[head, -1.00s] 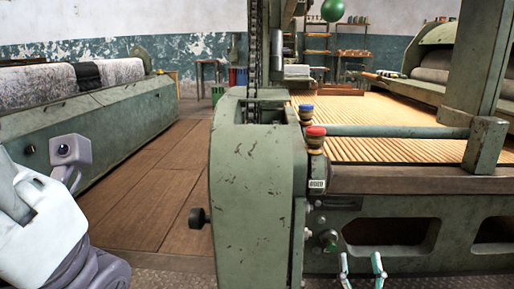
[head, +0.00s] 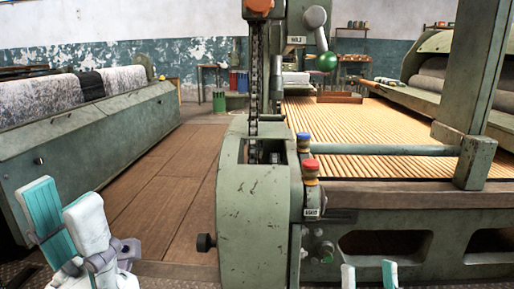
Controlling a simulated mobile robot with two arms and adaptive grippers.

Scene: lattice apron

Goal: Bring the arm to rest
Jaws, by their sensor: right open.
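My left gripper (head: 64,196) is at the lower left, with white fingers and teal pads. Its fingers point up and stand apart, with nothing visible between them. It is in front of the long green machine on the left. My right gripper (head: 368,268) shows only as two fingertips at the bottom edge, right of centre. The tips are apart, with nothing visible between them. They appear in front of the green machine frame (head: 380,212). The rest of the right gripper is below the picture.
A green machine housing (head: 246,220) with a black side knob (head: 205,242) stands in the middle. A green lever ball (head: 326,61) hangs above. Open wooden floor (head: 165,190) lies between it and the left machine (head: 95,140).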

